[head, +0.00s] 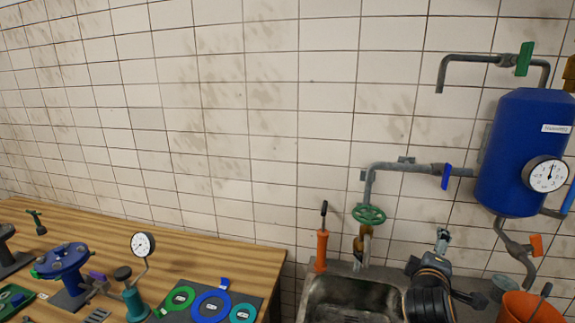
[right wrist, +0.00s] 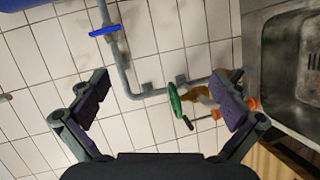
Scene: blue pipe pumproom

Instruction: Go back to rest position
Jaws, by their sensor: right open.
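My right gripper (head: 443,240) is in the lower right of the head view, in front of the tiled wall, by the sink. In the right wrist view its two fingers (right wrist: 160,78) are spread wide with nothing between the pads. Behind them are wall tiles, a grey pipe and a green valve wheel (right wrist: 174,99). The same green wheel (head: 368,214) shows left of the gripper in the head view. The gripper looks apart from the pipes. My left gripper is not in view.
A metal sink (head: 318,288) lies below, with an orange-handled tool (head: 322,250) at its left. A blue tank (head: 520,150) with a gauge (head: 545,174) hangs at right, above an orange bucket (head: 530,308). A wooden bench (head: 200,248) with fittings stands at left.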

